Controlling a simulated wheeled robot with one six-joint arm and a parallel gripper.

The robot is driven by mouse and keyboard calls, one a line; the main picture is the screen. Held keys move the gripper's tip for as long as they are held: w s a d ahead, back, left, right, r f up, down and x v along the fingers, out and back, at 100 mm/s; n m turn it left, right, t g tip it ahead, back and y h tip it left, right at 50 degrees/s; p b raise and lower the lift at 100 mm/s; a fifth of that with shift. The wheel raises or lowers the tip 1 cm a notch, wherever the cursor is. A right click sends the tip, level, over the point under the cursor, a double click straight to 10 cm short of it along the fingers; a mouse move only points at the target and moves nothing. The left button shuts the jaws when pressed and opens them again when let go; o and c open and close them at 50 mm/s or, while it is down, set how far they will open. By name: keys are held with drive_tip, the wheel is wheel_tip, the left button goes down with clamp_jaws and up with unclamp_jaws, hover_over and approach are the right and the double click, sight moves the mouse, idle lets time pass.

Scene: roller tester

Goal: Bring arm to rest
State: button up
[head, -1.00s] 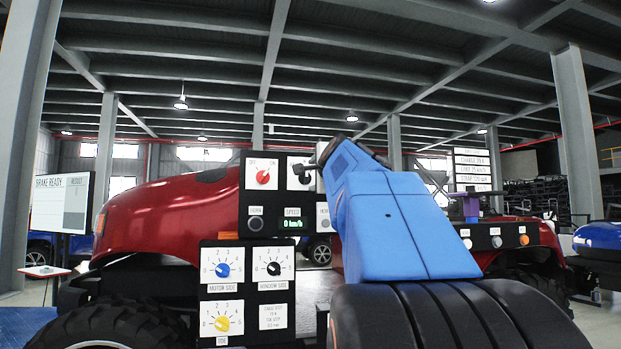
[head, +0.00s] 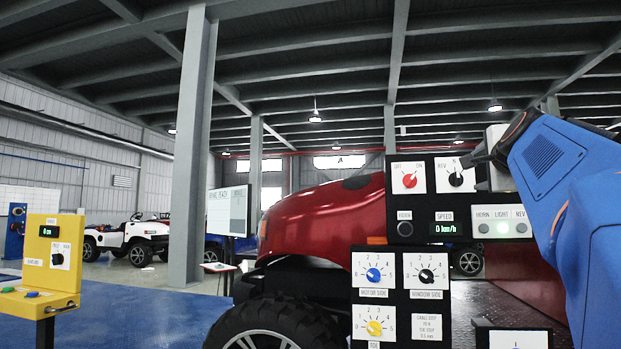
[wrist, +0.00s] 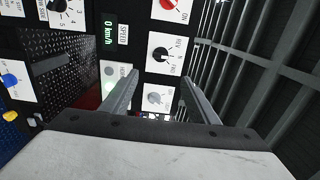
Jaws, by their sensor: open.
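My blue arm (head: 590,200) enters from the right in the head view. My gripper (head: 472,158) is in front of the black control panel, beside the black REV knob (head: 456,179). Whether it touches the panel cannot be told in this view. In the wrist view the two grey fingers of my gripper (wrist: 160,90) are apart. A grey knob on a white plate (wrist: 158,98) shows in the gap between them, with nothing seen gripped. The black REV knob (wrist: 160,53) shows beyond the fingertips.
The panel also carries a red knob (head: 410,180), a speed display (head: 450,229) reading 0 km/h, and blue (head: 374,275) and yellow (head: 375,328) dials. A red vehicle (head: 325,215) stands behind. A yellow console (head: 52,260) is at left, with open floor between.

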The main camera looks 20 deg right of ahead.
drive_tip(key=shift+f, duration=0.1)
drive_tip(key=w+a+f+n+g+y, duration=0.1)
drive_tip(key=a+f+n+y, duration=0.25)
drive_tip(key=a+f, duration=0.55)
drive_tip(key=a+f+n+g+y, duration=0.2)
drive_tip(key=a+f+n, duration=0.3)
drive_tip(key=f, duration=0.7)
drive_tip(key=w+a+f+n+g+y, duration=0.1)
drive_tip(key=a+f+n+y, duration=0.25)
drive_tip(key=a+f, duration=0.55)
drive_tip(key=s+a+f+n+g, duration=0.2)
drive_tip(key=s+a+f+n, duration=0.1)
drive_tip(key=f, duration=0.7)
drive_tip(key=s+a+f+n+g, duration=0.2)
drive_tip(key=s+f+n, duration=0.3)
drive_tip(key=s+f, duration=0.3)
drive_tip(key=s+a+f+n+g, duration=0.2)
drive_tip(key=s+a+f+n, duration=0.2)
drive_tip(key=f, duration=0.9)
drive_tip(key=shift+s+a+y, duration=0.25)
drive_tip(key=shift+s+y, duration=0.05)
drive_tip(key=shift+s, duration=0.75)
